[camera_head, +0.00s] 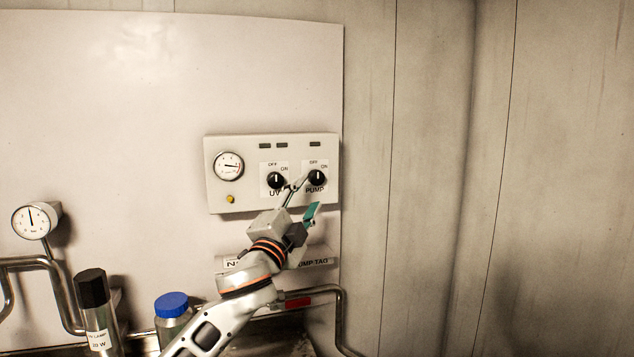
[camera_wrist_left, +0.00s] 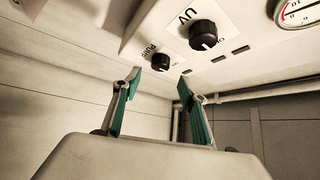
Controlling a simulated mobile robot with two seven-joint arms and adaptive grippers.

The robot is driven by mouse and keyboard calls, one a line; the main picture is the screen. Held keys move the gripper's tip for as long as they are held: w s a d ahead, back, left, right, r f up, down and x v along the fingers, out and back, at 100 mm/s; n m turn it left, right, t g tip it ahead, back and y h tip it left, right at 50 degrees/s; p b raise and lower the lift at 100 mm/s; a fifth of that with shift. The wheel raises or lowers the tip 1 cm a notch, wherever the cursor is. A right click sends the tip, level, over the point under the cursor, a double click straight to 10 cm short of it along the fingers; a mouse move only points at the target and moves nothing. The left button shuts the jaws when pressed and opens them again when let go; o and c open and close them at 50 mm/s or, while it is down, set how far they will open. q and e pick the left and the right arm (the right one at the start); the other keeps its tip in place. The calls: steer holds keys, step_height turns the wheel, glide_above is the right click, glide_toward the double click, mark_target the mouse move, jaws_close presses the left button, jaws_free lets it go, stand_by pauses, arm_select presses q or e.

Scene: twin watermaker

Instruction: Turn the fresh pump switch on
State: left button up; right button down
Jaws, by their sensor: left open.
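The pump switch is a black round knob (camera_head: 316,178) labelled PUMP, with OFF and ON marks, on the right of a pale control panel (camera_head: 240,200). Its pointer is too small to read surely. It also shows as the pump knob (camera_wrist_left: 161,63) in the left wrist view. My left gripper (camera_head: 309,195) is open and empty, with green-padded fingers just below and in front of this knob. In the left wrist view the knob appears between the fingertips (camera_wrist_left: 160,84), seemingly beyond them; contact cannot be told. My right gripper is not in view.
The similar UV knob (camera_head: 275,181) is close on the left, also seen in the wrist view (camera_wrist_left: 203,36). A gauge (camera_head: 229,166) and yellow button (camera_head: 230,199) are further left. Below stand a black-capped cylinder (camera_head: 92,290), blue-capped bottle (camera_head: 172,305) and pipes. Bare wall lies right.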

mark_target(317, 179)
arm_select(q)
steer(key=shift+p+x, duration=0.4)
steer(key=shift+x, duration=2.7)
steer(key=c, duration=1.1)
